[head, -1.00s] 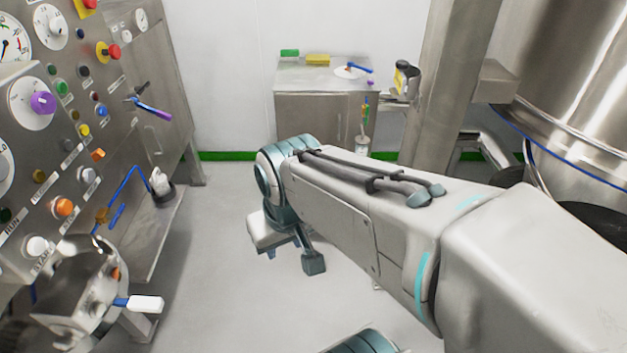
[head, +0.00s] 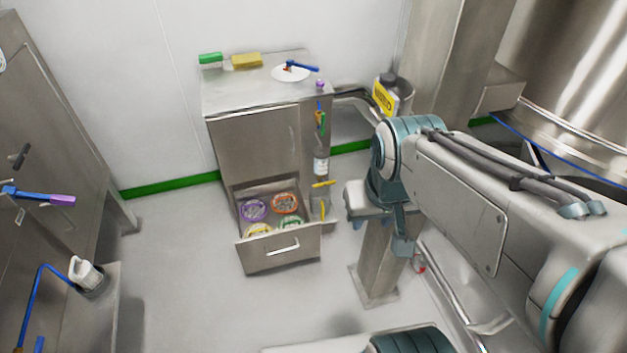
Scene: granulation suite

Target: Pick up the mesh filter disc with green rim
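The mesh filter disc with green rim (head: 291,222) lies at the front right of an open drawer (head: 281,253) in the steel cabinet. The drawer's front wall hides part of it. Discs with a purple rim (head: 254,209), an orange rim (head: 286,203) and a yellow rim (head: 258,230) lie beside it in the same drawer. My gripper (head: 402,246) hangs at the end of my arm, to the right of the drawer and apart from it. Its fingers are too small and turned away to tell whether they are open or shut.
The cabinet top (head: 235,97) carries a green brush (head: 210,60), a yellow block (head: 246,61) and a white disc with a blue-handled tool (head: 303,67). A steel post (head: 378,265) stands behind my gripper. The floor (head: 190,270) before the drawer is clear.

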